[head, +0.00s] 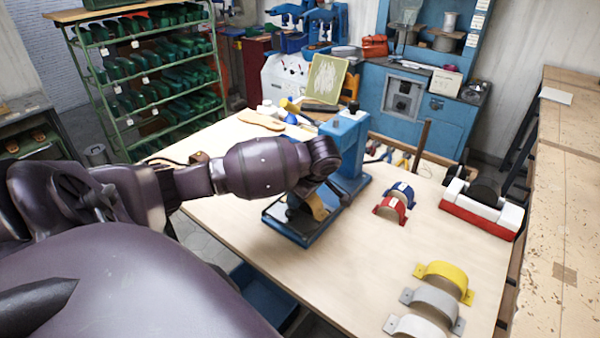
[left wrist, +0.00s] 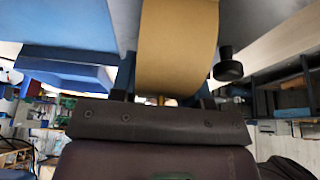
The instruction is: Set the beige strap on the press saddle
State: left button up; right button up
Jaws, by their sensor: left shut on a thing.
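The beige strap (head: 317,207) is a curved band over the base of the blue press (head: 345,150). My left gripper (head: 328,188) reaches in from the left, under the press head, and is shut on the strap. In the left wrist view the strap (left wrist: 177,45) stands as a broad tan band right in front of my left gripper (left wrist: 165,98). The press saddle is mostly hidden behind my gripper and the strap; I cannot tell whether the strap touches it. My right gripper is in no view.
Blue and red arched straps (head: 390,209) lie right of the press. Yellow (head: 445,274), grey and white ones lie at the table's front right. A red and white block (head: 478,214) with a black rounded top stands at the right edge. The table middle is clear.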

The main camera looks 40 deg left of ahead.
pick_arm(q)
jog(key=o, duration=1)
jog(key=shift+f, duration=0.1)
jog(key=shift+o, duration=0.2)
jog(key=shift+o, duration=1.2)
jog(key=shift+w+f, duration=0.1)
jog(key=shift+c, duration=0.4)
